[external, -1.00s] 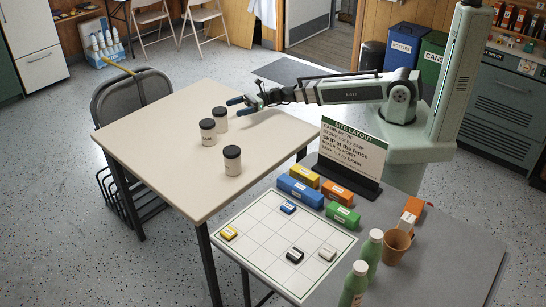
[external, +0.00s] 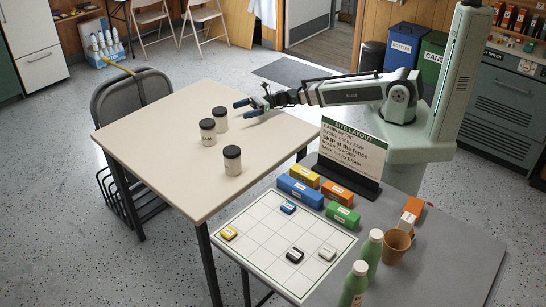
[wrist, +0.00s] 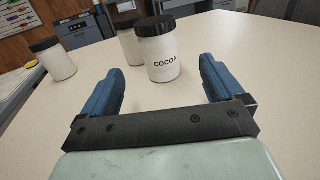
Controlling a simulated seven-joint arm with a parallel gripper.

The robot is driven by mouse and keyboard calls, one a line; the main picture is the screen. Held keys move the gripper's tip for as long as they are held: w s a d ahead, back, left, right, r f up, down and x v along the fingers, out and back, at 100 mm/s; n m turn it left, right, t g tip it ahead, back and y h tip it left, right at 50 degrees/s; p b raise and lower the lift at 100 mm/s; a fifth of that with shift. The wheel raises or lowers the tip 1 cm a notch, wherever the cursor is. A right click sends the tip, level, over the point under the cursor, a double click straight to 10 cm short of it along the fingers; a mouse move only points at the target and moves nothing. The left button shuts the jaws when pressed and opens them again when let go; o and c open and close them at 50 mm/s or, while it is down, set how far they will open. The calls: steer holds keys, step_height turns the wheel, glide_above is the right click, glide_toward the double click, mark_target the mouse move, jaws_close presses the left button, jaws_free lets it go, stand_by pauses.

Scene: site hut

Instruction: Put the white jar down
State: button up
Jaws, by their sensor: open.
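Three white jars with black lids stand upright on the cream table (external: 165,150). The jar labelled COCOA (wrist: 163,60) is the closest to my gripper (external: 244,109); in the external view it appears to be the rear jar (external: 221,122). A second jar (external: 208,136) stands just beside it, and a third (external: 232,164) stands nearer the table's front. My gripper's blue fingers are open and empty, low over the table, pointing at the COCOA jar. The jar stands just ahead of the fingertips, with a small gap.
A grey table (external: 440,260) in front holds a white grid board (external: 270,235) with small blocks, coloured boxes, a site layout sign (external: 352,152), green bottles (external: 354,285) and a brown cup (external: 396,246). A dark chair (external: 130,105) stands at the far left side. The cream table's left part is clear.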

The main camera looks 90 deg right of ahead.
mark_target(217, 120)
steer(key=shift+d+f, duration=0.1)
steer(key=shift+f, duration=0.4)
steer(key=shift+w+a, duration=0.2)
steer(key=shift+w, duration=0.1)
steer(key=x, duration=0.6)
steer(key=shift+w, duration=0.25)
steer(key=shift+a+x, duration=0.2)
steer(key=shift+x, duration=2.9)
steer(key=shift+s, duration=0.15)
steer(key=shift+c, duration=0.2)
